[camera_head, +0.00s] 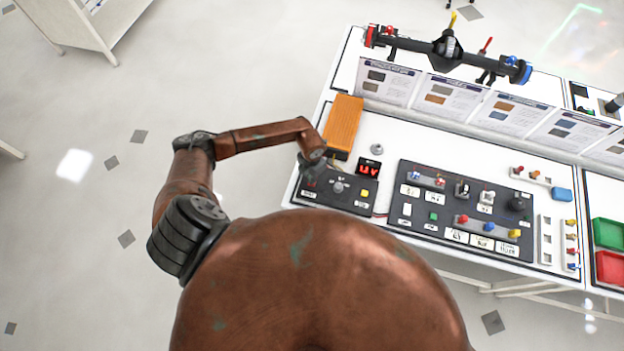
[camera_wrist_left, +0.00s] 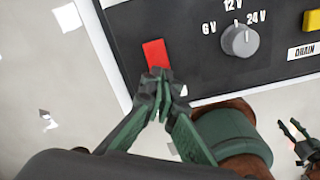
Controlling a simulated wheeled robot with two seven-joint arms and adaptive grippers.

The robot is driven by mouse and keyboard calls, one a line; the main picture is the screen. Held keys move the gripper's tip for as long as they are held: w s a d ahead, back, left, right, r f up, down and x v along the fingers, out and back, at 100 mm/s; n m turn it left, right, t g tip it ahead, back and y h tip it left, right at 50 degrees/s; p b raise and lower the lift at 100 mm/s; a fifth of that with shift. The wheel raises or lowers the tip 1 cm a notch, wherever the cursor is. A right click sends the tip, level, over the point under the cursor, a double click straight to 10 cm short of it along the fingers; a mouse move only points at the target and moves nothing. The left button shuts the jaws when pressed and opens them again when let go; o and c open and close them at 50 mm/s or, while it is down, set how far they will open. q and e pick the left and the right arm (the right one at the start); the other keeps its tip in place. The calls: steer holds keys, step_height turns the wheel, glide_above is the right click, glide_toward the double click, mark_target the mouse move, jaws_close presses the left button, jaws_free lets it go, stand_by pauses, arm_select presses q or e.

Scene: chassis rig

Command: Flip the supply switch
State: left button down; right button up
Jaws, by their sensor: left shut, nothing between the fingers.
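A red switch (camera_wrist_left: 155,53) sits on the black supply panel (camera_wrist_left: 185,28) in the left wrist view, left of a grey dial marked 6V, 12V and 24V. My left gripper (camera_wrist_left: 160,74) is shut and empty, its fingertips at the lower edge of the red switch. I cannot tell whether they touch it. In the head view my left gripper (camera_head: 308,168) is over the left end of the panel (camera_head: 330,200) and hides the switch there. My right gripper (camera_wrist_left: 296,136) shows small at the right edge of the left wrist view, its fingers apart and empty.
The grey dial (camera_wrist_left: 239,41) and a yellow button (camera_wrist_left: 312,21) are on the same panel. A red-lit display (camera_head: 368,168) and an orange block (camera_head: 343,125) stand behind it. A larger black panel (camera_head: 465,205) with several switches lies to the right.

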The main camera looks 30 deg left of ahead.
arm_select(q)
steer(key=shift+f+b, duration=0.8)
steer(key=shift+f, duration=0.25)
stand_by(0.4)
steer(key=shift+r, duration=0.15)
steer(key=shift+r+p, duration=2.55)
steer(key=shift+r, duration=0.9)
